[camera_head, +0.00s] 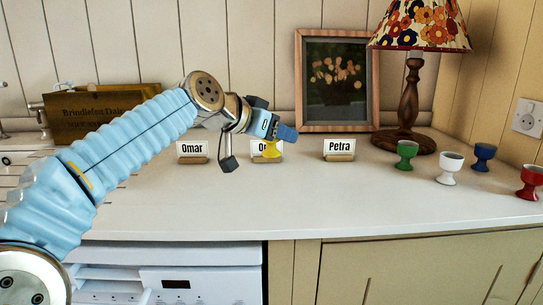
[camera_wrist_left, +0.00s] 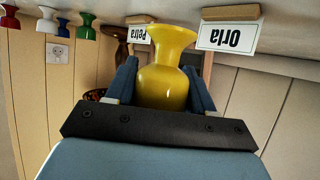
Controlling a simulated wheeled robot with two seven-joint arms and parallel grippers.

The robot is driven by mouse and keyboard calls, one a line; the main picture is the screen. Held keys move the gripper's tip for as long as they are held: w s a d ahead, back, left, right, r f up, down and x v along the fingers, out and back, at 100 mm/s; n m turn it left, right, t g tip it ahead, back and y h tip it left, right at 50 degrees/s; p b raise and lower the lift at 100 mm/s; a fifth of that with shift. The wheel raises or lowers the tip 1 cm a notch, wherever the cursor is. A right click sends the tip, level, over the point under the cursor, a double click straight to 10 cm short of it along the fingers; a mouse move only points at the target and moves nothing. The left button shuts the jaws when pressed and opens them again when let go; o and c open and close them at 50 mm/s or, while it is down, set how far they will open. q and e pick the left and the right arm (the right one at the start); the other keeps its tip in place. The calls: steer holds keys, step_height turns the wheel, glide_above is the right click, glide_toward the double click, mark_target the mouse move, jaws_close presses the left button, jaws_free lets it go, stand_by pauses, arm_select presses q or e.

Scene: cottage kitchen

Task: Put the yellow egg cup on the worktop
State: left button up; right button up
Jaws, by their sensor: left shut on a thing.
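The yellow egg cup (camera_head: 271,150) is between the fingers of my left gripper (camera_head: 284,134), in front of the middle name card in the head view. In the left wrist view the egg cup (camera_wrist_left: 167,75) fills the space between the two blue fingers, which are shut on it. That view is upside down, and the cup's foot points towards the worktop (camera_head: 230,205). Whether the foot touches the worktop is hard to tell. My right gripper is not in view.
Name cards Omar (camera_head: 192,148), Orla (camera_wrist_left: 228,36) and Petra (camera_head: 339,146) stand in a row. Green (camera_head: 405,153), white (camera_head: 449,167), blue (camera_head: 484,154) and red (camera_head: 530,182) egg cups stand at right, near a lamp (camera_head: 409,95). The front worktop is clear.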

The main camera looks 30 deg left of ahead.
arm_select(q)
steer(key=f, duration=0.1)
steer(key=a+f, duration=0.1)
steer(key=f, duration=0.1)
steer(key=w+f, duration=0.1)
steer(key=shift+w+a+f+b, duration=0.1)
steer(key=shift+a+f+b, duration=0.15)
steer(key=shift+a+b, duration=0.15)
steer(key=shift+d+f, duration=0.1)
steer(key=shift+f, duration=0.35)
steer(key=shift+f, duration=0.2)
steer(key=o, duration=1)
steer(key=shift+o, duration=0.2)
steer(key=shift+r, duration=0.2)
steer(key=shift+s+r, duration=0.1)
steer(key=shift+s, duration=0.1)
steer(key=b+v, duration=0.1)
steer(key=v, duration=1)
steer(key=shift+s, duration=0.3)
